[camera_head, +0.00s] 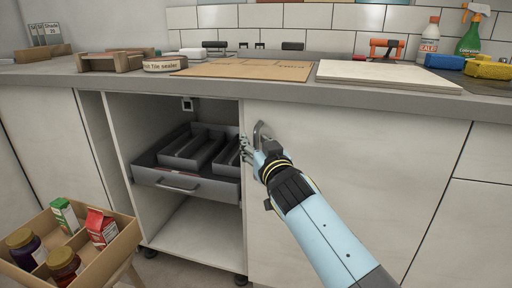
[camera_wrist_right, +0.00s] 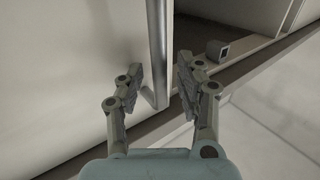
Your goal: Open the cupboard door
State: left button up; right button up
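The cupboard door (camera_head: 360,165) is a pale flat panel to the right of an open compartment. Its metal handle (camera_head: 262,132) is near the door's left edge, partly hidden by my right gripper (camera_head: 254,152). In the right wrist view, the handle (camera_wrist_right: 158,45) is an upright bar whose lower end bends toward the door. My right gripper (camera_wrist_right: 160,82) is open, with one finger on each side of the bar and visible gaps; I cannot tell how deep the bar is between them. My left gripper is not in view.
The open compartment holds a grey drawer (camera_head: 205,187) with trays inside. A cardboard box (camera_head: 118,248) with jars and cartons stands at the lower left. The worktop (camera_head: 300,88) above carries boards, bottles and sponges. The floor before the door is mostly hidden by my right arm.

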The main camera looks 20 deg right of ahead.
jog(key=shift+c, duration=0.2)
grip_shut()
dwell(0.4)
